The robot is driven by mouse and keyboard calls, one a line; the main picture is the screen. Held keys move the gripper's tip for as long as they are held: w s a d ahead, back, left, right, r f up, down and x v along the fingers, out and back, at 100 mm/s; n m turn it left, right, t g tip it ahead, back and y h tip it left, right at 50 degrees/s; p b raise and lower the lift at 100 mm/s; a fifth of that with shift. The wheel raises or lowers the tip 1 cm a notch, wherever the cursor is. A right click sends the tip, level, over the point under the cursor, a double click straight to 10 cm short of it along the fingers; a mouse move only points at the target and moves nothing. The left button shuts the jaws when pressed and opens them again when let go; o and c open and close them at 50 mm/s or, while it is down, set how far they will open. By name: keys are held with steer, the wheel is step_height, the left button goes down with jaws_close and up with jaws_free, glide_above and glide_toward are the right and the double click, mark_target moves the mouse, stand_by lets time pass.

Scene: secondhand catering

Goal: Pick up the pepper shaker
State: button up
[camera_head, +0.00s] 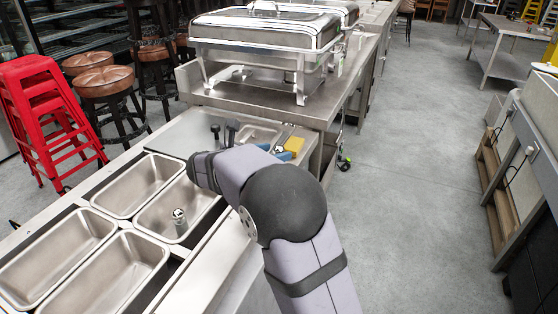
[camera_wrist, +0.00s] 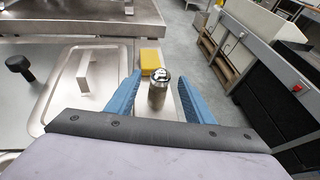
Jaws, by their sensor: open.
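A small shaker (camera_wrist: 157,92) with a shiny metal top and a dull grey body shows in the wrist view. It appears upright on a light steel surface, between the two blue fingers of my gripper (camera_wrist: 155,100). The fingers are open, with a gap on each side of it. In the head view my gripper (camera_head: 280,151) is at the right end of the counter, mostly hidden behind my arm. A second small shaker-like item (camera_head: 180,221) with a metal top stands in a steel pan (camera_head: 150,222). I cannot read a label on either.
A yellow block (camera_wrist: 150,60) lies just beyond the shaker, and also shows in the head view (camera_head: 294,145). A steel lid with a handle (camera_wrist: 85,75) and a black knob (camera_wrist: 20,66) are to the left. A chafing dish (camera_head: 265,32) stands behind.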

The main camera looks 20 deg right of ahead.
steer(key=shift+w+d, duration=0.1)
steer(key=shift+d, duration=0.1)
steer(key=c, duration=1.2)
step_height(320, 180, up, 10)
steer(key=p, duration=0.1)
